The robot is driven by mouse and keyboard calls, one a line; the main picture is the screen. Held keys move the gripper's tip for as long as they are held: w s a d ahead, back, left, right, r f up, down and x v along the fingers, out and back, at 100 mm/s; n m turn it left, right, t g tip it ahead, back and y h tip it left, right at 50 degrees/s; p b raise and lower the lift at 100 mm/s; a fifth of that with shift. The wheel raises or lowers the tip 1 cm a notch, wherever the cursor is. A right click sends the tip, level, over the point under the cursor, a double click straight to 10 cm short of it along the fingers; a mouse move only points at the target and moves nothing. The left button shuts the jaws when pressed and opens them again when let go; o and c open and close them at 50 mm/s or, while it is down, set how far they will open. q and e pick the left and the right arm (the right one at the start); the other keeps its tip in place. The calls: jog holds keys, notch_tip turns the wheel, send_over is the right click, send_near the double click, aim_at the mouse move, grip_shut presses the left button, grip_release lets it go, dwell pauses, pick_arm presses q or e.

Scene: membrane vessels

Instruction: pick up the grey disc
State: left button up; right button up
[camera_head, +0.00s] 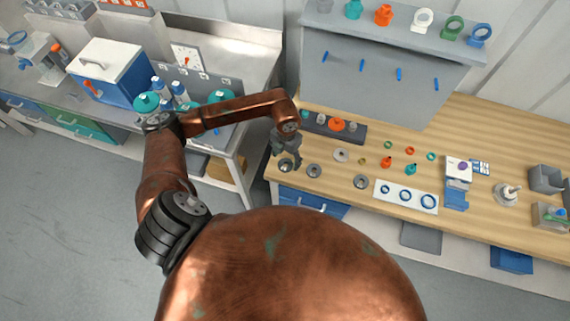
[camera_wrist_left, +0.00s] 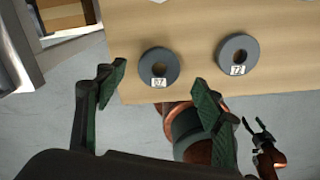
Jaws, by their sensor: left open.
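Several similar grey discs with centre holes lie flat on the wooden bench (camera_head: 470,225). In the head view the leftmost grey disc (camera_head: 286,166) is partly hidden by my left gripper (camera_head: 285,160); another disc (camera_head: 314,171) is just right of it, and a third (camera_head: 361,182) farther right. The left wrist view shows two labelled grey discs, one (camera_wrist_left: 146,60) between the fingers of my open, empty left gripper (camera_wrist_left: 160,77) in the picture, the other (camera_wrist_left: 227,48) to its right. The fingers look above the disc, not touching it. My right gripper (camera_wrist_left: 260,138) is small in the left wrist view.
A dark tray (camera_head: 350,138) with orange and grey parts stands behind the discs. Small coloured rings and fittings, a white card (camera_head: 398,194) with blue rings and a white-blue device (camera_head: 458,172) are to the right. The bench's front edge is close to the discs.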

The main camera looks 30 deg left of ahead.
aim_at(285, 166)
pick_arm(q)
notch_tip(285, 166, down, 3)
jog(key=shift+a+f, duration=0.1)
jog(key=shift+f, duration=0.05)
jog(key=shift+s, duration=0.1)
jog(key=shift+c, duration=0.6)
jog(key=c, duration=1.1)
